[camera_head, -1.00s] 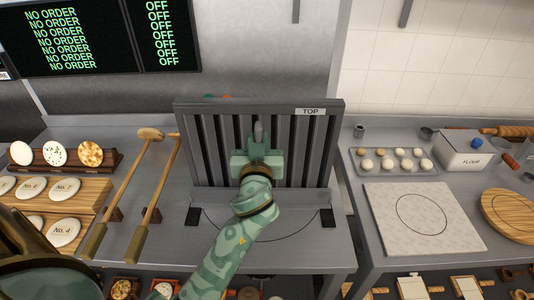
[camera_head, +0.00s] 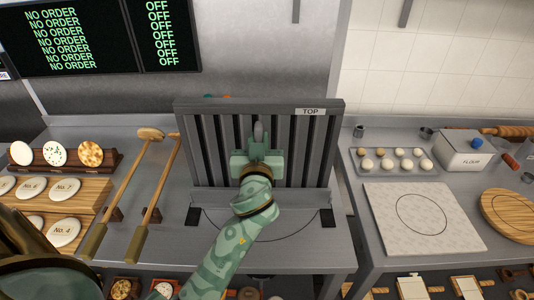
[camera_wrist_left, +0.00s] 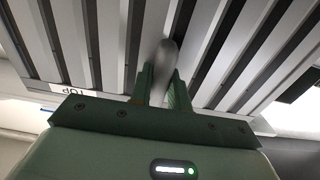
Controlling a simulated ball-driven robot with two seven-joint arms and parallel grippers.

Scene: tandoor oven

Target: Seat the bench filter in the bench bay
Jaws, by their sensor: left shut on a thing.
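The bench filter (camera_head: 312,150) is a grey framed panel with dark vertical slats and a "TOP" label at its upper right. It stands upright at the back of the middle bench, its lower edge by a low grey ledge (camera_head: 262,198). My left gripper (camera_head: 258,150) is shut on its handle (camera_head: 259,132). In the left wrist view the fingers (camera_wrist_left: 163,85) close around the light handle (camera_wrist_left: 165,58), with the slats (camera_wrist_left: 100,40) behind. I cannot tell how deep the filter's lower edge sits in the bench bay. My right gripper is not in view.
Two long wooden-handled tools (camera_head: 128,190) lean left of the filter. Bread samples (camera_head: 55,154) and numbered discs stand further left. A dough-ball tray (camera_head: 393,162), flour box (camera_head: 464,152) and pale board (camera_head: 422,219) are on the right bench. Dark blocks (camera_head: 327,218) flank the bench front.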

